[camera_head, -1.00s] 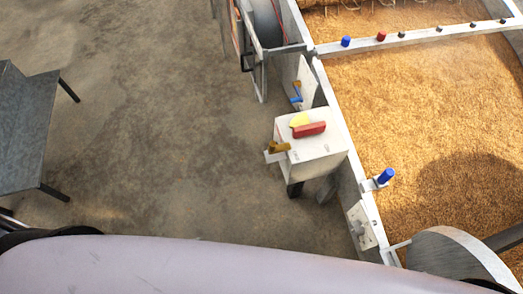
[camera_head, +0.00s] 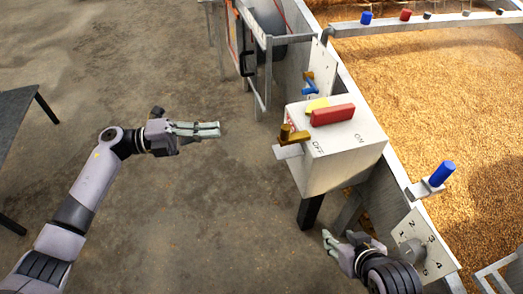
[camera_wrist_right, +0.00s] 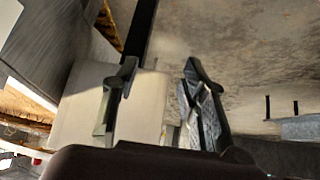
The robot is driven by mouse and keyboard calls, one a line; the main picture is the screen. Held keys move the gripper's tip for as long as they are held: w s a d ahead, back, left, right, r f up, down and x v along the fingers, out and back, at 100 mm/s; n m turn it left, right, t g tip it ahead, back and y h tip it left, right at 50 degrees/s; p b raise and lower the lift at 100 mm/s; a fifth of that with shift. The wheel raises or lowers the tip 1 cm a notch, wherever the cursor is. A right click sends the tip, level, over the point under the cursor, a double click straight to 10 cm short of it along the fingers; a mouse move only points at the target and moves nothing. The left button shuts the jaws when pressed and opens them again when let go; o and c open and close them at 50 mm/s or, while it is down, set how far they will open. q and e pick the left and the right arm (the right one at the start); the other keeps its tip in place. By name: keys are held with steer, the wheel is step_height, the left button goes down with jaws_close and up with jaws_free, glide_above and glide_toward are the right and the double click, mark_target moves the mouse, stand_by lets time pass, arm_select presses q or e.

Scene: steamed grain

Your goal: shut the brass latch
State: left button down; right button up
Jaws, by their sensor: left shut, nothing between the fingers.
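The brass latch (camera_head: 294,135) sits on a small light plate at the left edge of the top of a white box (camera_head: 335,165), near the letters OFF. My left gripper (camera_head: 218,129) is shut and empty, left of the latch and apart from it, pointing toward the box. My right gripper (camera_head: 327,240) is low, in front of and below the box, near its dark leg. In the right wrist view its fingers (camera_wrist_right: 158,72) stand apart, with a pale surface behind them. No object shows clearly between them.
A red handle (camera_head: 333,114) and a yellow piece (camera_head: 317,104) are on top of the box. A blue latch (camera_head: 310,86) is behind it. A numbered dial plate (camera_head: 425,245) is at right, beside the grain bin (camera_head: 430,100).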

arm_select(q)
steer(key=b, duration=0.1)
glide_toward(299, 133)
steer(key=shift+m+g, duration=0.3)
steer(key=shift+m, duration=0.1)
steer(key=shift+s+d+r, duration=0.2)
steer(key=shift+d+r, duration=0.4)
steer(key=shift+r, duration=0.15)
steer(key=shift+s+d+r, duration=0.2)
steer(key=shift+d+r, duration=0.45)
steer(key=shift+r, duration=0.15)
arm_select(e)
steer(key=w+a+r+t+y, duration=0.1)
steer(key=w+a+r+t, duration=0.1)
steer(key=w+r+t, duration=0.2)
steer(key=shift+w+r, duration=0.5)
steer(key=shift+r, duration=0.15)
